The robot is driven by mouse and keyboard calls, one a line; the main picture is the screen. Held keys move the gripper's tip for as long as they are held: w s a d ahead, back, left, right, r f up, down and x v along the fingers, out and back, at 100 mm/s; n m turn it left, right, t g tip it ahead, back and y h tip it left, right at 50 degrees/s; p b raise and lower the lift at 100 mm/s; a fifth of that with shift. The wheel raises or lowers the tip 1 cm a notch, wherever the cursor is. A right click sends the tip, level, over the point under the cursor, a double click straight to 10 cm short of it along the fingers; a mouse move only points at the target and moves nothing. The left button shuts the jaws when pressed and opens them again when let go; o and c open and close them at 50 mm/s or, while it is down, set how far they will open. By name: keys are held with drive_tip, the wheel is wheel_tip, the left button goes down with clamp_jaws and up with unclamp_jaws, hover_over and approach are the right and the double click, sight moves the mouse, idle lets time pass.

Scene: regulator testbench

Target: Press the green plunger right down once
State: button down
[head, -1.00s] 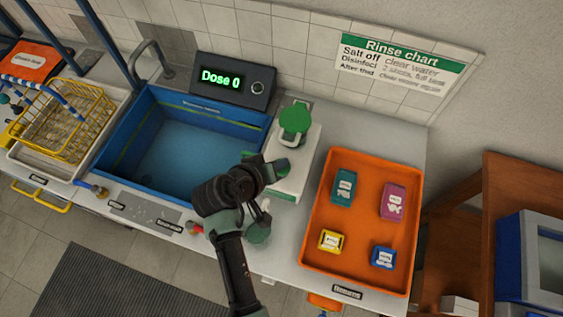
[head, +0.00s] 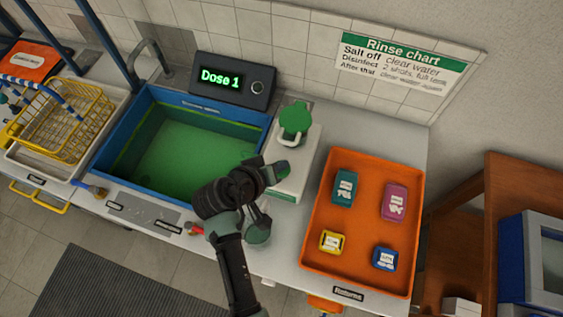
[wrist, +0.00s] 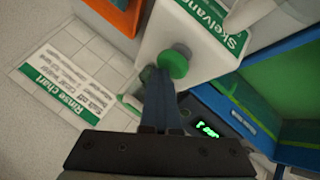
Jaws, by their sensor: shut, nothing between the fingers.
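The green plunger (head: 296,117) tops a white dispenser (head: 305,160) with a green base, between the blue sink and the orange tray. My gripper (head: 281,168) is shut and empty, over the dispenser. In the wrist view its fingertips (wrist: 159,74) appear right beside the cap's edge; I cannot tell whether they touch it. The display (head: 232,82) reads "Dose 1". The blue sink (head: 115,136) holds green liquid.
The orange tray (head: 312,252) with several small coloured packs lies to the right. A yellow wire basket (head: 62,118) stands at the left. The tiled wall with the rinse chart (head: 398,68) is behind. A curved tap (head: 153,55) rises behind the sink.

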drive_tip(key=shift+s+f, duration=0.1)
drive_tip(key=shift+f, duration=0.2)
drive_tip(key=shift+r, duration=0.1)
drive_tip(key=shift+r+p, duration=1.35)
drive_tip(key=shift+r, duration=0.15)
drive_tip(key=shift+r, duration=0.1)
wheel_tip(320, 180, up, 5)
drive_tip(key=p, duration=0.4)
drive_tip(key=shift+p, duration=0.3)
